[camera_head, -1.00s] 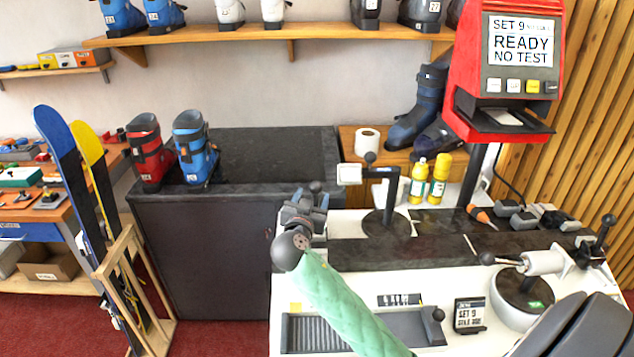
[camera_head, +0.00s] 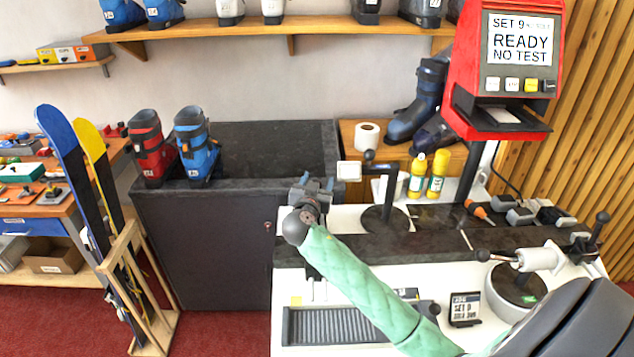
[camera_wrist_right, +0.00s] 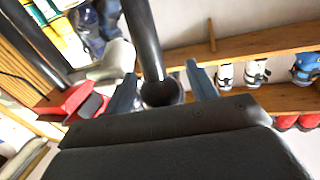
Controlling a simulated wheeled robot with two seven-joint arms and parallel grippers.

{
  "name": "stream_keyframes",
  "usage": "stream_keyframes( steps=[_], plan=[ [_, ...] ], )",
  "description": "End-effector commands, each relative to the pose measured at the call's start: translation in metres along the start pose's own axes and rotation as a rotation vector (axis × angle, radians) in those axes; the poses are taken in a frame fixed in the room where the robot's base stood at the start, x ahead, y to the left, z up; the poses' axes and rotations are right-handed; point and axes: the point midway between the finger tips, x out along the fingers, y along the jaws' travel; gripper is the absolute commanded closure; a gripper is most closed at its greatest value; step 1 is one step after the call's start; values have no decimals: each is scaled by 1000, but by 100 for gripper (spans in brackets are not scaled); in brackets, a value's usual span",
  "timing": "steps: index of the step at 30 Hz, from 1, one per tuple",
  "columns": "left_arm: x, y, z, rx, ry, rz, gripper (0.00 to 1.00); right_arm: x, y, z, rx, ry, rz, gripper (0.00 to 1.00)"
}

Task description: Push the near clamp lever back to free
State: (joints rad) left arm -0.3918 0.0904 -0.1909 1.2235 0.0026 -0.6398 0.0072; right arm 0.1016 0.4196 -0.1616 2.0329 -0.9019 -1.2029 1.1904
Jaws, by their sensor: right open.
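My right gripper (camera_head: 317,184) is open at the left end of the white bench, with its green-sleeved arm coming in from the lower right. In the right wrist view its two fingers (camera_wrist_right: 160,88) stand on either side of a black ball knob at the end of a dark rod, which looks like the near clamp lever (camera_wrist_right: 147,40). The knob sits between the fingers, nearer the left one; I cannot tell whether it is touched. In the head view the gripper and forearm hide most of this lever. My left gripper is not in view.
A dark post with a ball knob and white pad (camera_head: 349,171) stands just right of the gripper. Yellow bottles (camera_head: 438,173), a red READY machine (camera_head: 508,60) and a white-cylinder clamp (camera_head: 538,259) are farther right. Ski boots (camera_head: 196,145) stand on the dark counter at left.

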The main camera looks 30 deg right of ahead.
Motion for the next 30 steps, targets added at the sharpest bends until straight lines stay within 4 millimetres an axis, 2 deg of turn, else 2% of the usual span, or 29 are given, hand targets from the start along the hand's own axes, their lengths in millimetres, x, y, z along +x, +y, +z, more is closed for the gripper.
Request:
stream_keyframes(
  steps=[1,9,20,27,30],
  plan=[
    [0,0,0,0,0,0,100,0,0,0,0,0,0,49],
    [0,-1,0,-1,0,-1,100,0,0,0,0,0,0,100],
    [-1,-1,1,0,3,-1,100,6,-3,-1,-7,-40,5,100],
    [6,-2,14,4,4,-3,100,26,-12,-4,-32,-150,17,100],
    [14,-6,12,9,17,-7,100,37,-18,-3,-49,-213,23,100]
  ],
)
